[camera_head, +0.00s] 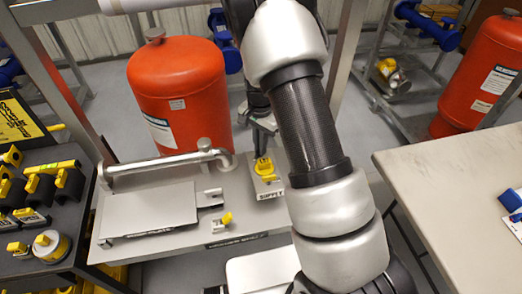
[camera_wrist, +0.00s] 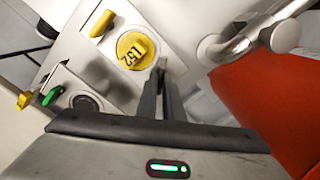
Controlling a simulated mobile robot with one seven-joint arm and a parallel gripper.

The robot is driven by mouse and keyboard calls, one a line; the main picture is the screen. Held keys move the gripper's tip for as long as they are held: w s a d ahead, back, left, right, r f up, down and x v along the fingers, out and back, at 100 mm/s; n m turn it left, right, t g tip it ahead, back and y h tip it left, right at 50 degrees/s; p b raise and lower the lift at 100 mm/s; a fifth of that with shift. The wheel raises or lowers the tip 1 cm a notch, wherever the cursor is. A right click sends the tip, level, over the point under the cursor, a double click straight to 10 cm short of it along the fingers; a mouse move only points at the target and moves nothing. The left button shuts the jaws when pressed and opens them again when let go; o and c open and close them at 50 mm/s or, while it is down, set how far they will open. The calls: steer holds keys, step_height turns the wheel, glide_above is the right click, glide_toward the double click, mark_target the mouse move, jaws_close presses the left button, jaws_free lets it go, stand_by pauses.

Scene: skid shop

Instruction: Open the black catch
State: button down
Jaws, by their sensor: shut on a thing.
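My gripper (camera_head: 262,128) reaches down behind my arm to a small grey box marked SUPPLY (camera_head: 270,190), right of the grey plate. In the wrist view its two dark fingers (camera_wrist: 164,68) are close together at the edge of a round yellow piece marked L52 (camera_wrist: 136,50). The fingers are shut on a small part at their tips, apparently the black catch, which they mostly hide. The yellow piece also shows on the box in the head view (camera_head: 264,168). I cannot make out whether the catch has moved.
A grey pipe (camera_head: 160,162) and an orange tank (camera_head: 178,100) stand close behind and left. A flat grey plate (camera_head: 150,210) lies at left. A dark tool board (camera_head: 45,205) is far left. A pale table (camera_head: 460,200) is at right.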

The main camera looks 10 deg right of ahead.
steer(key=shift+m+p, duration=0.45)
steer(key=shift+m, duration=1.25)
steer(key=shift+m+p, duration=0.75)
steer(key=shift+m, duration=0.95)
steer(key=c, duration=1.9)
jaws_free()
steer(key=shift+m, duration=0.3)
